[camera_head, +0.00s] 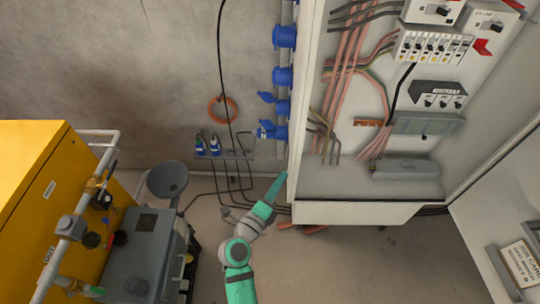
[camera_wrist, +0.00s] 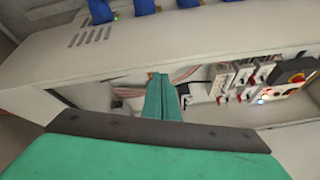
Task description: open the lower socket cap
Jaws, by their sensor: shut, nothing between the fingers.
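Several blue sockets run in a column down the left side of the cabinet in the head view. The lowest socket (camera_head: 271,130) has a blue cap that appears to stick out to the left. The socket above it (camera_head: 274,100) also shows a cap jutting left. My gripper (camera_head: 279,182) is below the lowest socket and apart from it, its green fingers shut and empty, pointing up and right. In the wrist view the shut fingers (camera_wrist: 163,98) point toward the cabinet, and parts of blue sockets (camera_wrist: 101,10) show at the top edge.
The open grey cabinet (camera_head: 355,212) with wiring and breakers stands right of my gripper. A small rack (camera_head: 237,155) with blue plugs and hanging black cables is on the wall to the left. A yellow machine (camera_head: 35,190) and grey tank (camera_head: 145,250) stand at lower left.

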